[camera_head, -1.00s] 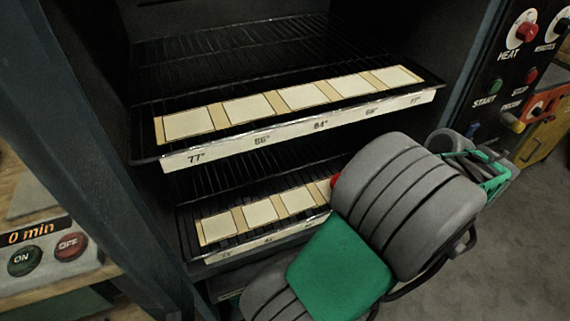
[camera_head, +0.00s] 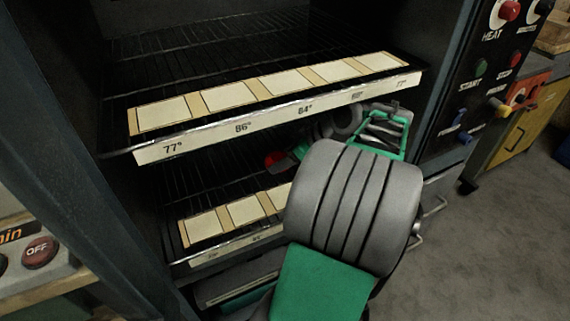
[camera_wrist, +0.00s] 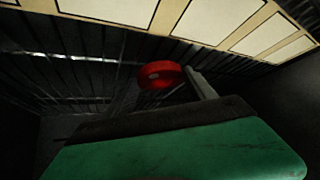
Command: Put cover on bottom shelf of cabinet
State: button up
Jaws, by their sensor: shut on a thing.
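The cover appears to be the small red round piece (camera_head: 275,159), showing at the end of my gripper (camera_head: 292,155) in the camera_head view. In the camera_wrist view the red cover (camera_wrist: 161,74) is a thick disc with a small centre mark, held at the tip of a grey finger (camera_wrist: 202,86). My gripper is shut on it. The cabinet has an upper wire shelf (camera_head: 230,75) and a lower wire shelf (camera_head: 205,190). The cover shows in the gap between them, above the lower shelf. My arm hides the lower shelf's right part.
The upper shelf's front label strip (camera_head: 270,123) lies close above my gripper. The cabinet's left frame (camera_head: 75,130) and right control panel (camera_head: 485,75) bound the opening. A box with an OFF button (camera_head: 40,251) stands at left. Grey floor (camera_head: 500,240) is clear at right.

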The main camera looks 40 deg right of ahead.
jog(key=shift+f, duration=0.7)
jog(key=o, duration=1.6)
jog(key=shift+o, duration=0.2)
jog(key=shift+r, duration=0.15)
jog(key=p+v, duration=0.4)
jog(key=v, duration=0.8)
jog(key=shift+p, duration=0.35)
